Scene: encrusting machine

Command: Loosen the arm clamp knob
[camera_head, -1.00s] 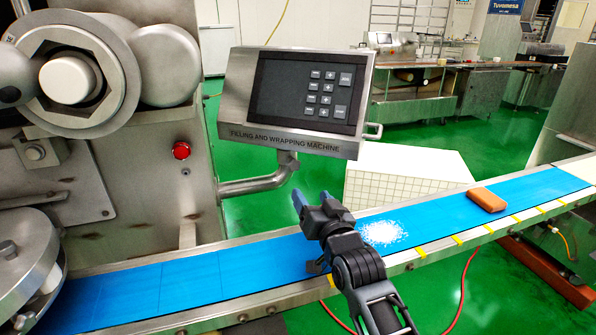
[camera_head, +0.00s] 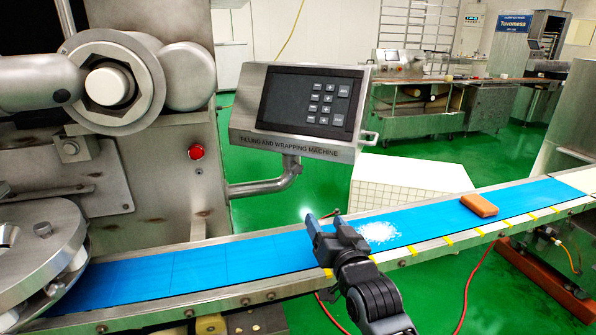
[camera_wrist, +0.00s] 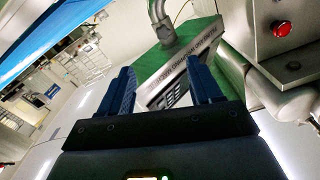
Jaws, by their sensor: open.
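My gripper (camera_head: 323,220) is open and empty, above the blue conveyor belt and below the control panel (camera_head: 309,105) in the head view. In the wrist view, its two blue fingers stand apart (camera_wrist: 160,88) with the panel (camera_wrist: 180,72) seen between and beyond them. The panel sits on a bent metal support arm (camera_head: 268,184), which also shows at the top of the wrist view (camera_wrist: 162,22). I cannot clearly make out a clamp knob on this arm. A small bracket handle (camera_head: 369,138) sticks out at the panel's lower right corner.
The blue belt (camera_head: 215,262) runs across the front, with white powder (camera_head: 378,232) and an orange-brown block (camera_head: 479,205) on it. A red button (camera_head: 196,152) is on the machine body at left. A round metal table (camera_head: 38,245) stands at the lower left.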

